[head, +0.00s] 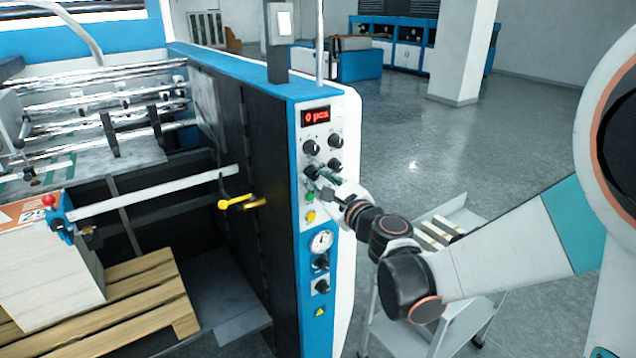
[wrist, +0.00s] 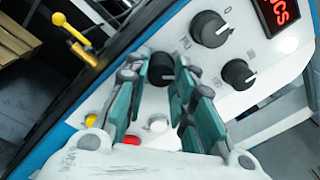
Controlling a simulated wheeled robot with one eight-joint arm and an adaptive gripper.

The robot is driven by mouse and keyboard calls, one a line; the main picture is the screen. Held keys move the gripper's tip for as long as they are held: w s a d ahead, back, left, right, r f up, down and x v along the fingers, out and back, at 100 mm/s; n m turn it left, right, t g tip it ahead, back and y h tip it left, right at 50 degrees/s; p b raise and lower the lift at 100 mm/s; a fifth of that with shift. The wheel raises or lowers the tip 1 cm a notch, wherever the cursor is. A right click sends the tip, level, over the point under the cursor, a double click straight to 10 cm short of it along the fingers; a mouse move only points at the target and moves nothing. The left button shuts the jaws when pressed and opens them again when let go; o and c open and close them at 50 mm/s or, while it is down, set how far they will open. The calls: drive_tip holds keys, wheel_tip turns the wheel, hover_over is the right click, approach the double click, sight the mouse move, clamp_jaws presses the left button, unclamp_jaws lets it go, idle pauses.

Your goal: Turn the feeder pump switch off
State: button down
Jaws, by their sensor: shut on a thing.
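The machine's control panel (head: 322,230) is a white face with a blue edge, in the middle of the head view. My gripper (head: 320,180) reaches it from the right, at the lower-left knob of the upper group. In the wrist view a black knob (wrist: 162,69) sits between the teal finger pads of my gripper (wrist: 163,80), which is shut on it. The fingers hide part of this knob and its marks. I cannot read a label that names the feeder pump switch.
A larger black knob (wrist: 210,29) and a smaller one (wrist: 239,74) are close by, below a red display (head: 316,116). A yellow button (head: 310,216) and a gauge (head: 320,241) are lower down. A yellow-handled lever (head: 236,201) is left; a cart (head: 452,215) stands right.

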drive_tip(key=n+b, duration=0.1)
drive_tip(key=n, duration=0.3)
drive_tip(key=shift+f+n+b, duration=0.1)
drive_tip(key=shift+n+b, duration=0.2)
drive_tip(key=shift+b, duration=0.05)
drive_tip(key=shift+d+n+b, duration=0.1)
drive_tip(key=shift+n+b, duration=0.45)
drive_tip(key=shift+n, duration=1.85)
drive_tip(key=c, duration=1.3)
unclamp_jaws()
drive_tip(key=shift+c, duration=0.2)
drive_tip(key=v, duration=1.2)
drive_tip(key=shift+w+d+f, duration=0.1)
drive_tip(key=shift+f, duration=0.05)
